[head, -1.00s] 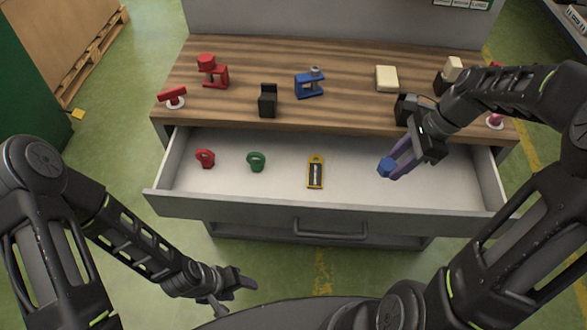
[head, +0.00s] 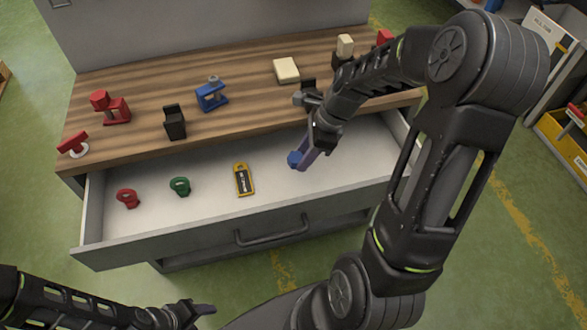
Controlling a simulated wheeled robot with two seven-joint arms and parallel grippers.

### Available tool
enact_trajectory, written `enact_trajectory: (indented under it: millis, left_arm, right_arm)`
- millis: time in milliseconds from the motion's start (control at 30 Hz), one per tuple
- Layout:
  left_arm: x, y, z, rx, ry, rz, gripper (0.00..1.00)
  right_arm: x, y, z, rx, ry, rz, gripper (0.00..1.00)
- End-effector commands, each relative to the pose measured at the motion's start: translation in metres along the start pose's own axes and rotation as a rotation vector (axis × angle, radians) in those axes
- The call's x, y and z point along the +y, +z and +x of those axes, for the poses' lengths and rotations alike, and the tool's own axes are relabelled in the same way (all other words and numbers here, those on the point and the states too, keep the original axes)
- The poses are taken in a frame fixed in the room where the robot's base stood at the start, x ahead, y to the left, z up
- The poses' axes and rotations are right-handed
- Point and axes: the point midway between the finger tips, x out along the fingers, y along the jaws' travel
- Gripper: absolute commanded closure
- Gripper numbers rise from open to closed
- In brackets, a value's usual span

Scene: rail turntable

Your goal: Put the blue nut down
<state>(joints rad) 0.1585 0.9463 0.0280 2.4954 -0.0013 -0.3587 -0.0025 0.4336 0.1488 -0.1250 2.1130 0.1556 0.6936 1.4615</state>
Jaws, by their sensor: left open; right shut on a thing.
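The blue nut (head: 294,159) is at the tips of my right gripper (head: 303,156), over the right part of the open drawer (head: 215,207). My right gripper is shut on it and points down and to the left. I cannot tell whether the nut touches the drawer floor. My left gripper (head: 203,312) is open and empty, low in front of the drawer at the bottom of the view.
The drawer also holds a red ring (head: 128,198), a green ring (head: 180,186) and a yellow-black item (head: 243,179). Several red, blue, black and cream objects stand on the wooden bench top (head: 235,115). The drawer floor is bare between the yellow item and the nut.

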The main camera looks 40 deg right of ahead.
Motion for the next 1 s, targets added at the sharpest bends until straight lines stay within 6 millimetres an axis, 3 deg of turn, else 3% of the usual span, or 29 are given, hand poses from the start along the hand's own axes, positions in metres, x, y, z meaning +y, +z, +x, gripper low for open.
enact_trajectory:
  millis: [133, 467, 733, 1000]
  left_arm:
    - [-0.002, 0.000, 0.004, 0.000, 0.000, 0.000, 0.44]
    - [-0.002, 0.000, 0.004, 0.000, 0.000, 0.000, 0.44]
    - [-0.004, 0.000, 0.011, 0.000, 0.000, 0.001, 0.44]
    - [-0.004, 0.000, 0.010, 0.000, 0.000, 0.001, 0.44]
  right_arm:
    - [0.000, -0.007, 0.018, 0.000, 0.001, 0.002, 1.00]
    - [0.000, -0.008, 0.020, 0.000, 0.000, 0.000, 1.00]
    - [0.001, -0.021, 0.051, 0.000, 0.002, 0.002, 1.00]
    - [0.000, -0.021, 0.053, 0.000, 0.000, 0.000, 1.00]
